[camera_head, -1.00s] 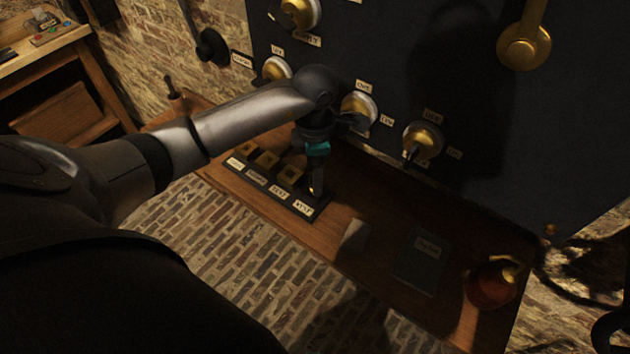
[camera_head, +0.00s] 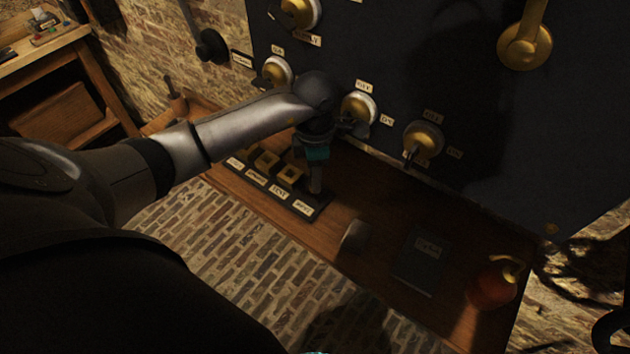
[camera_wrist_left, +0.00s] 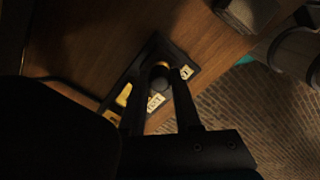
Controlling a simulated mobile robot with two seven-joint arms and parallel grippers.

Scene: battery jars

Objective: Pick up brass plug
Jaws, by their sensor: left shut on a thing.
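My left gripper (camera_head: 316,188) points down over the near right end of a black strip (camera_head: 322,206) on the wooden shelf. In the left wrist view my left gripper (camera_wrist_left: 163,76) has its two dark fingers closed on a brass plug (camera_wrist_left: 161,67) with a dark rounded part between them. In the head view the plug is mostly hidden by the fingers. Whether it is clear of the strip cannot be told. Several brass blocks (camera_head: 267,160) stand along the strip behind small white labels. My right gripper cannot be made out.
A small grey block (camera_head: 354,236), a dark labelled book (camera_head: 421,262) and a reddish round jar (camera_head: 491,285) sit to the right on the shelf. A dark panel with brass dials (camera_head: 423,139) rises close behind my gripper. Bare wood lies between block and strip.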

